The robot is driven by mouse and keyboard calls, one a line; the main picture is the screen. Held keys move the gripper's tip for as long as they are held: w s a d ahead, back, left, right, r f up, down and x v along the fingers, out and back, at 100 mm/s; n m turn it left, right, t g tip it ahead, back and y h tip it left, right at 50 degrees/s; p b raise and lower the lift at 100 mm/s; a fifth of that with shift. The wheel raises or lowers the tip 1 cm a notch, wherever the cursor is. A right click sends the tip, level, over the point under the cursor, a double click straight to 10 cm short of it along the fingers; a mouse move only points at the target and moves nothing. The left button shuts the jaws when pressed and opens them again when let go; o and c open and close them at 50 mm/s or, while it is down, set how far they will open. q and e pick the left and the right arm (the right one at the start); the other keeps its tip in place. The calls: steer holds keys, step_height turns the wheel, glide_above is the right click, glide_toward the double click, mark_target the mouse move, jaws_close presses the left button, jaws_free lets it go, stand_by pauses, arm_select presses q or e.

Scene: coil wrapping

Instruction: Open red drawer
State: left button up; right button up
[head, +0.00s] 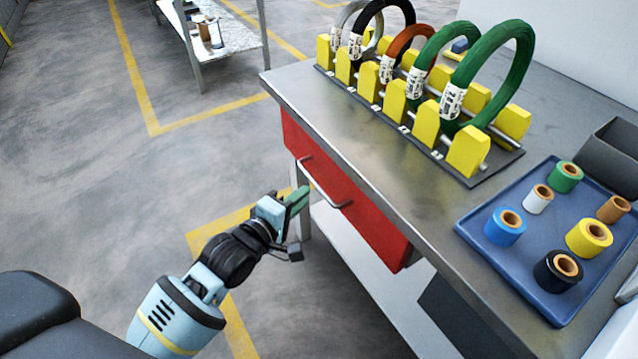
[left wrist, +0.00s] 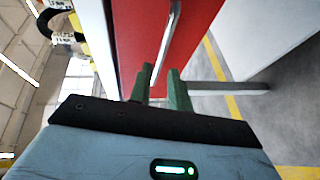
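The red drawer (head: 365,212) sits under the front edge of the steel workbench, its front appearing flush beneath the top. A metal bar handle (head: 325,184) runs along its front. My left gripper (head: 299,198) is in front of the drawer, near the handle, with green fingers. In the left wrist view the two fingers (left wrist: 160,78) stand apart. There the handle (left wrist: 168,42) runs down the red drawer front (left wrist: 194,30) toward the gap between the fingertips. I cannot tell whether they touch it. My right gripper is not in view.
The workbench top (head: 340,120) bears a yellow-post rack (head: 467,152) with several coils. A blue tray (head: 490,250) with tape rolls lies at the right, beside a dark bin (head: 612,155). A lower shelf (head: 385,290) is below the drawer. The floor at the left is clear.

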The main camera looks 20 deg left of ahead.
mark_target(317, 183)
arm_select(q)
steer(key=shift+b+x, duration=0.75)
steer(key=shift+x, duration=2.7)
jaws_close()
